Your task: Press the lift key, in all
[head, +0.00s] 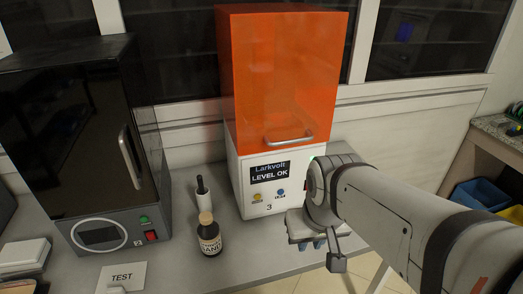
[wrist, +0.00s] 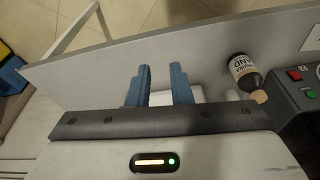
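The white printer-like machine (head: 327,165) with an orange hood stands at the back centre in the head view. Its front has a display (head: 269,171) reading "Larkvolt LEVEL OK". Below it are a yellow key (head: 257,197) and a blue key (head: 281,193), with small captions too small to read surely, so I cannot tell which is the lift key. My gripper (head: 312,244) is in front of the machine's lower right, below the keys and apart from them. In the wrist view my gripper (wrist: 162,82) has two blue fingers apart with nothing between them.
A dark cabinet machine (head: 100,130) with a green button and red switch stands left. Bench between bottle and gripper is clear.

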